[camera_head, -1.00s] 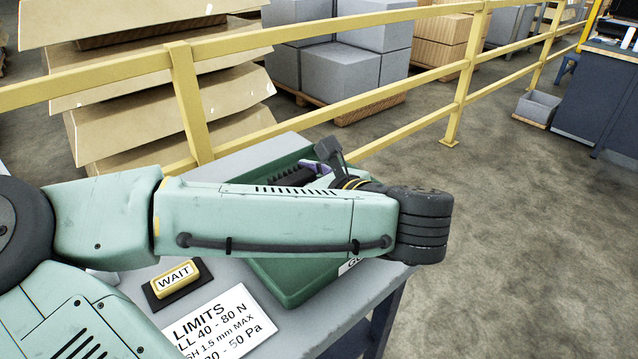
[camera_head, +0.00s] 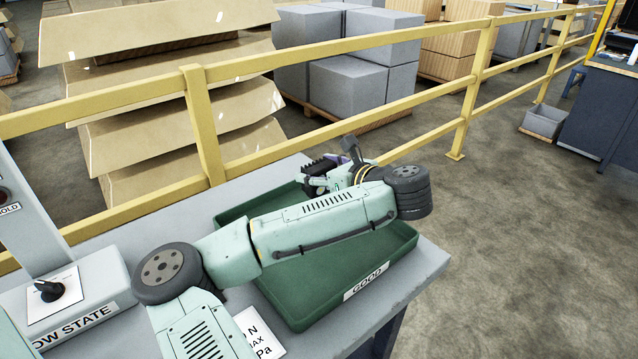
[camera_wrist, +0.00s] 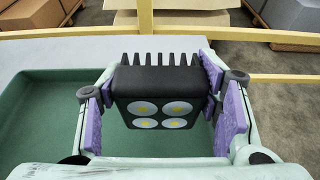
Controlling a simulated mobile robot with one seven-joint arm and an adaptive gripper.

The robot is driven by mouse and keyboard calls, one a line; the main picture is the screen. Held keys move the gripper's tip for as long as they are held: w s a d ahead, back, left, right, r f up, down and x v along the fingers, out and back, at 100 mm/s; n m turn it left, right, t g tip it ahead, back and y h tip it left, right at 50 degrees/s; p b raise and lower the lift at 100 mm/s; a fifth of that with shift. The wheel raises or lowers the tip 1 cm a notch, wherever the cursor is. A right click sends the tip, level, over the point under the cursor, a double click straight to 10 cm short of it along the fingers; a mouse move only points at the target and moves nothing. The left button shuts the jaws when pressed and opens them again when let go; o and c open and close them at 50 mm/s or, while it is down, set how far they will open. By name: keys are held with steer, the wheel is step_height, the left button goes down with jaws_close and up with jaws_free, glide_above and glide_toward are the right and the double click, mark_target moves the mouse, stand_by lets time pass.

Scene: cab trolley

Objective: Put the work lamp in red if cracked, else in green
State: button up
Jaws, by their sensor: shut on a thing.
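The work lamp (camera_wrist: 158,100) is a black finned block with several round white lenses with yellow centres. Its lens face shows in the wrist view, and I see no crack on it at this size. My gripper (camera_wrist: 160,92) is shut on the lamp with its purple pads at both sides. In the head view my gripper (camera_head: 335,172) and the lamp (camera_head: 318,168) are partly hidden by my arm, over the back of the green tray (camera_head: 345,262) labelled GOOD. The tray's floor also shows below the lamp in the wrist view (camera_wrist: 50,115). No red tray is in view.
The grey table (camera_head: 425,268) carries the tray, a box with a knob (camera_head: 62,295) at left and a partly covered printed card (camera_head: 262,335). A yellow railing (camera_head: 205,130) runs behind the table. The front part of the tray looks empty.

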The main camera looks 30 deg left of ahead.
steer(key=shift+f, duration=1.5)
steer(key=shift+f, duration=0.15)
steer(key=o, duration=1.5)
